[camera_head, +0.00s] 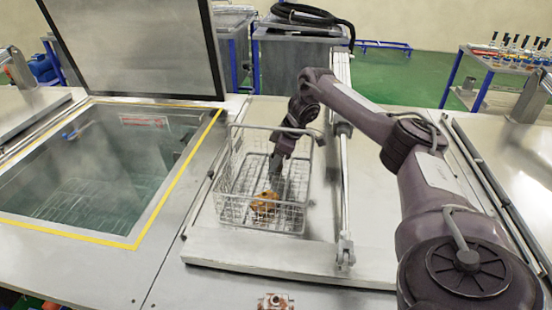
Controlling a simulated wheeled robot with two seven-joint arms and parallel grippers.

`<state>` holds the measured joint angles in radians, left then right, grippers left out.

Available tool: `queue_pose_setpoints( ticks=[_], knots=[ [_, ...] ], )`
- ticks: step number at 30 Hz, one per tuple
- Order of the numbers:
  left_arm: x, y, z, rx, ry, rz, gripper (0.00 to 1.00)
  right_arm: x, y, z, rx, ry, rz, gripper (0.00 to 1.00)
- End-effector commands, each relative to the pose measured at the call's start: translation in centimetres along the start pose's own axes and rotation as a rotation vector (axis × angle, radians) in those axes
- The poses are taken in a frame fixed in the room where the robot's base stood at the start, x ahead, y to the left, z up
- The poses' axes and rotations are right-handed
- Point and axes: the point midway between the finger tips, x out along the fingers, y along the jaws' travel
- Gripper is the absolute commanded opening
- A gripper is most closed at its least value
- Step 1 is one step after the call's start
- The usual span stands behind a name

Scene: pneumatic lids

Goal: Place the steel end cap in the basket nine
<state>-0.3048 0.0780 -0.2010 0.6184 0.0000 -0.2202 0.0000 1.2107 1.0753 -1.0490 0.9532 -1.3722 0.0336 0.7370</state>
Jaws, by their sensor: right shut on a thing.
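The wire basket (226,206) stands on the steel bench lid to the right of the open tank. No number shows on it that I can read. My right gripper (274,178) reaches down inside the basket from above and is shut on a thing. I take this to be the steel end cap, but the fingers and wires hide it. A brass-orange part (265,202) shows low in the front of the basket, just below the fingertips; I cannot tell if it touches them. My left gripper is not in view.
A rail (344,190) runs right of the basket. A small metal part (274,301) sits at the bottom edge. Grey bins (297,65) stand behind.

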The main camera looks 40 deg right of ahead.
Motion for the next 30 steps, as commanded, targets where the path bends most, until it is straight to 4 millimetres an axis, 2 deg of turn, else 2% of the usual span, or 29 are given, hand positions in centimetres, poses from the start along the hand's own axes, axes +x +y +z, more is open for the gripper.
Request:
queue_pose_setpoints(
  ticks=[8,9,13,24,29,30],
  knots=[
    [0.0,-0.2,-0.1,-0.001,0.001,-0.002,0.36,0.1,0.0,-0.1,-0.001,0.003,0.001,0.05],
    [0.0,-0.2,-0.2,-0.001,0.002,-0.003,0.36,0.1,0.0,0.0,0.0,0.002,0.001,0.41],
    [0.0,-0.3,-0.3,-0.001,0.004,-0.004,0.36,0.1,0.0,0.0,-0.001,0.002,0.001,0.58],
    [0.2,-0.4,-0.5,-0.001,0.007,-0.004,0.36,-0.3,0.1,-0.1,-0.001,0.003,0.001,0.59],
    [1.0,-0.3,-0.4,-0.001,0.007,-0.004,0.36,-2.6,0.1,0.0,-0.001,0.005,0.005,0.59],
    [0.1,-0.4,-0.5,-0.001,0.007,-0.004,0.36,-4.1,0.1,-0.3,-0.002,0.004,0.006,0.59]
  ],
)
